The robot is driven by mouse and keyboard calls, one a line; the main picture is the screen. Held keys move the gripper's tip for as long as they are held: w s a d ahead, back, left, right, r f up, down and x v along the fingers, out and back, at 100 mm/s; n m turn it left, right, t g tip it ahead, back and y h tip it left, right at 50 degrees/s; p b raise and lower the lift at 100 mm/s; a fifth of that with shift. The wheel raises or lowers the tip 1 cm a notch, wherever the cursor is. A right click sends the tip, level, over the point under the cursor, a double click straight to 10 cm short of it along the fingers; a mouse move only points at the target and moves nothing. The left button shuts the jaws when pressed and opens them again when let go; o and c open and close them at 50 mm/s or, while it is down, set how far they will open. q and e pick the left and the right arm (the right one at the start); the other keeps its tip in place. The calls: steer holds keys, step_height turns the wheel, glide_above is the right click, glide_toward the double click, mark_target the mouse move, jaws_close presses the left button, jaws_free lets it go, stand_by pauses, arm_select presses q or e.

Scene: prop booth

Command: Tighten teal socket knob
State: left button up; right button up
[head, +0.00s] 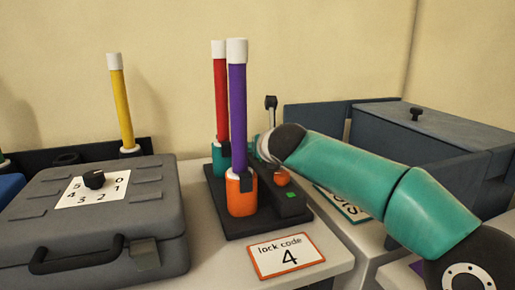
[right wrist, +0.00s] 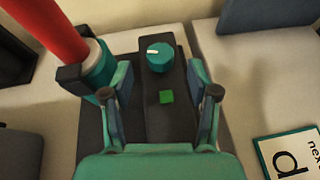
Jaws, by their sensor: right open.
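The teal knob (right wrist: 160,57), with a white pointer mark, sits on the dark base block just ahead of my right gripper (right wrist: 160,80) in the right wrist view. The fingers are open on either side, apart from the knob, and hold nothing. In the head view my wrist hides the teal knob and most of the gripper. The teal socket (right wrist: 99,66) holds a red rod (right wrist: 50,28); in the head view the socket (head: 219,160) stands behind the orange socket (head: 242,194) with its purple rod (head: 238,105). My left gripper is out of view.
An orange knob (head: 281,178) and a green light (head: 292,195) are on the same base. A lever (head: 270,102) rises behind. A grey case (head: 100,225) stands left, a blue-grey box (head: 440,135) right. A "lock code 4" card (head: 286,256) lies in front.

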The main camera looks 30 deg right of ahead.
steer(key=v, duration=0.8)
steer(key=shift+s+a, duration=0.1)
